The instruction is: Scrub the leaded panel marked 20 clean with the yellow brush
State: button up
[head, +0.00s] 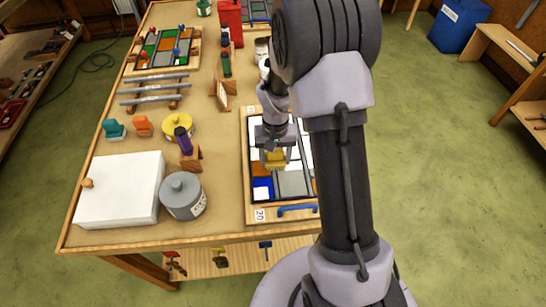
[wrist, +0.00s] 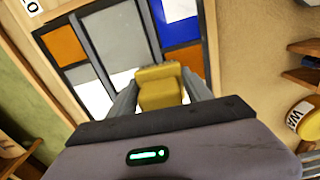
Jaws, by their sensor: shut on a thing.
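The leaded panel marked 20 (head: 292,183) lies in a wooden frame at the near right of the table, partly hidden behind my arm. Its panes are white, grey, blue and orange with dark leading. In the wrist view the panel (wrist: 118,38) fills the upper middle. The yellow brush (head: 275,157) is between the fingers of my gripper (head: 274,160), which is shut on it over the panel. The brush also shows in the wrist view (wrist: 160,88). Its underside is hidden, so I cannot tell whether it touches the glass.
A blue handle (head: 297,209) is at the frame's near edge. To the left stand a grey lidded pot (head: 183,196), a white box (head: 119,190), a purple-topped bottle (head: 183,140) and a yellow round tin (head: 178,126). Another coloured panel (head: 165,48) lies farther back.

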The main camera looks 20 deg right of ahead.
jog(key=shift+s+d, duration=0.25)
jog(key=shift+d, duration=0.45)
jog(key=shift+s+d, duration=0.2)
jog(key=shift+d, duration=0.45)
jog(key=shift+s+d, duration=0.25)
jog(key=shift+d, duration=0.5)
jog(key=shift+s+d, duration=0.25)
jog(key=shift+d, duration=0.45)
jog(key=shift+d, duration=0.15)
jog(key=shift+s+d, duration=0.25)
jog(key=shift+d, duration=0.4)
jog(key=shift+s+d, duration=0.25)
jog(key=shift+d, duration=0.4)
jog(key=shift+s+d, duration=0.25)
jog(key=shift+d, duration=0.45)
jog(key=shift+s+d, duration=0.2)
jog(key=shift+d, duration=0.5)
